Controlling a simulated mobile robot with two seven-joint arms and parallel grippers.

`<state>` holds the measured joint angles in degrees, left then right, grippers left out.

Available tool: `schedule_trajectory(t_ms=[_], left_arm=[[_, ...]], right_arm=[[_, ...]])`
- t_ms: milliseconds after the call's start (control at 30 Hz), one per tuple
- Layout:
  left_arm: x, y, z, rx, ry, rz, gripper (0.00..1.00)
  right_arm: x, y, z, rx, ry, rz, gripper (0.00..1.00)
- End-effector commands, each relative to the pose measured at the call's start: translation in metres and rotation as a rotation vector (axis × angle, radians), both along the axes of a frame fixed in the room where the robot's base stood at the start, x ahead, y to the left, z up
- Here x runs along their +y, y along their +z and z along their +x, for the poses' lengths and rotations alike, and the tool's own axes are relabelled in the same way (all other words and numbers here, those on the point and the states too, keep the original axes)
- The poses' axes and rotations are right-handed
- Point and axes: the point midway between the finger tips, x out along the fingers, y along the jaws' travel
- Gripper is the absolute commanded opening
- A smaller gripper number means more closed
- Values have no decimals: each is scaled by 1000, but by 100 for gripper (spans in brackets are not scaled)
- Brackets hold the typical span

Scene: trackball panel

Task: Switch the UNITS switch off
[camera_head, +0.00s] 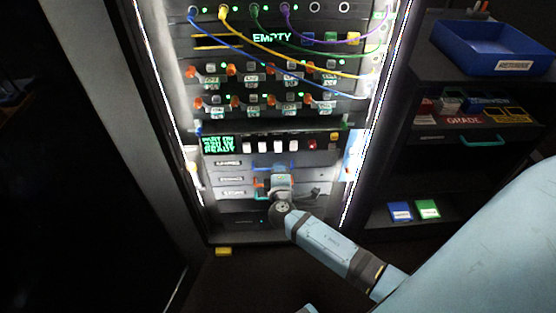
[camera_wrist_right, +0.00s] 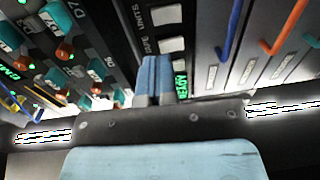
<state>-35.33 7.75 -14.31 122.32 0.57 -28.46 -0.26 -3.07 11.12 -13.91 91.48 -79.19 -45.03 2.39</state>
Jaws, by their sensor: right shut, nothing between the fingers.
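In the right wrist view a label reading UNITS (camera_wrist_right: 140,16) stands beside a white switch (camera_wrist_right: 168,14) at the top of the switch row. In the head view the right gripper (camera_head: 279,170) is in front of the drawers, just below the white switch row (camera_head: 279,145). Switch labels are too small to read there, and contact cannot be told. My left gripper is not in view.
A green text display (camera_head: 217,143) is left of the switches and a red button (camera_head: 312,145) right of them. Cables (camera_head: 300,75) and toggles are above. Drawers with coloured handles (camera_wrist_right: 231,30) are close to the gripper. A blue bin (camera_head: 490,48) is at right.

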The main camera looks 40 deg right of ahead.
Motion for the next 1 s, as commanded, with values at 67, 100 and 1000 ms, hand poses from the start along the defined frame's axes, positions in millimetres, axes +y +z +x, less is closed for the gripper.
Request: schedule_trajectory(t_ms=[67, 100, 1000], left_arm=[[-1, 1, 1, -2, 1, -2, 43], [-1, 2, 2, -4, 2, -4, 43], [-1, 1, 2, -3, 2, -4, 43]], right_arm=[[9, 1, -16, 1, 0, 2, 0], [13, 1, -21, 1, 0, 2, 0], [27, 4, -44, 1, 0, 1, 0]])
